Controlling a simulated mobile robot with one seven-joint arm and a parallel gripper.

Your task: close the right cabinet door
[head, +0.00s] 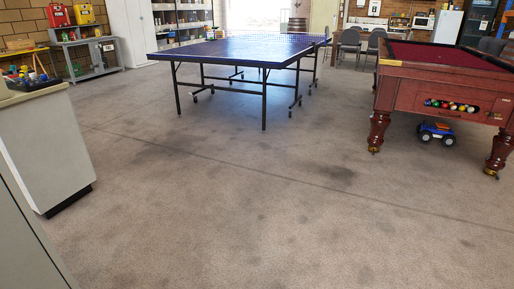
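My gripper is not in the head view. A tall white cabinet (127,32) stands at the back left against the wall, with its doors looking shut. A pale grey cabinet or counter unit (45,145) with a dark base stands at the left edge; I see its plain side, and no door shows on it. A grey panel (22,245) cuts across the bottom left corner, close to me; I cannot tell if it is a door. I cannot tell which of these has the right cabinet door.
The carpeted floor (230,200) ahead is clear. A blue table tennis table (235,48) stands in the middle back. A pool table (420,92) stands at the right, with a blue toy truck (436,132) beneath it. Chairs (350,42) stand behind.

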